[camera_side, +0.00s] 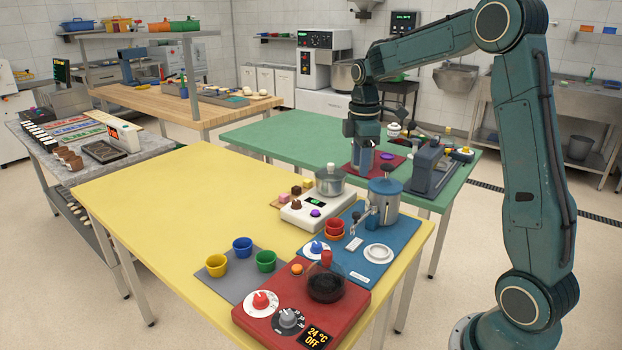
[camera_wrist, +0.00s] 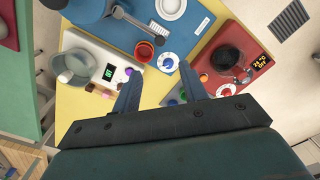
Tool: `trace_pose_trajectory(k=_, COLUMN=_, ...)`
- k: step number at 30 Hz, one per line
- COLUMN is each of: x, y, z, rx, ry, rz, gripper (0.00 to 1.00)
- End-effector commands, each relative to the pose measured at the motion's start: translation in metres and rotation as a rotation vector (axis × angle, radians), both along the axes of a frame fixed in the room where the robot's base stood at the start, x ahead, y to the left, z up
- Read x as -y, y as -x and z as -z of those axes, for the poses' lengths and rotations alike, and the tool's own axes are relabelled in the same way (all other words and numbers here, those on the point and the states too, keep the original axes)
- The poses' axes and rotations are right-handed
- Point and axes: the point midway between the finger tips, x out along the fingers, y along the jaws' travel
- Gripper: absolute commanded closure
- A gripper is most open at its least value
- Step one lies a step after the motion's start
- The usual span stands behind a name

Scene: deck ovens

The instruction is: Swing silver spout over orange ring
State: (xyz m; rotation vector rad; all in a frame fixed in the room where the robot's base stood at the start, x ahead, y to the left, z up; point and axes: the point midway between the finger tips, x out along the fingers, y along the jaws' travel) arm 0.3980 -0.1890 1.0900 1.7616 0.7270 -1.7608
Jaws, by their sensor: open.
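The silver spout (camera_side: 358,220) juts from the front of a blue-lidded canister (camera_side: 384,205) on the blue mat (camera_side: 372,268). It shows in the wrist view (camera_wrist: 138,24) as a silver arm ending close to a red cup. The orange ring (camera_side: 334,237) is at the foot of the red cup (camera_side: 334,226), near the spout's end; in the wrist view orange shows around the cup (camera_wrist: 144,51). Whether the spout's tip is above the ring I cannot tell. My gripper (camera_side: 363,165) is open and empty, pointing down behind the canister; its fingers also show in the wrist view (camera_wrist: 160,85).
Left of the canister, a white scale (camera_side: 304,213) holds a steel pot (camera_side: 330,182). In front, a red hotplate (camera_side: 290,312) carries a glass jug (camera_side: 325,283). A grey press (camera_side: 430,168) stands on the green table. The yellow table (camera_side: 160,205) is clear at left.

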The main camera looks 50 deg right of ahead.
Motion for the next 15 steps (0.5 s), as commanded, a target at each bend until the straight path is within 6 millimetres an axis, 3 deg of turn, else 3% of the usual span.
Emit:
trace_pose_trajectory(k=8, x=0.001, y=0.0, z=0.002, rx=-0.002, ry=-0.001, rz=-0.003, gripper=0.57)
trace_pose_trajectory(k=15, x=0.0, y=0.0, z=0.018, rx=-0.004, ry=-0.002, rz=-0.002, gripper=0.57)
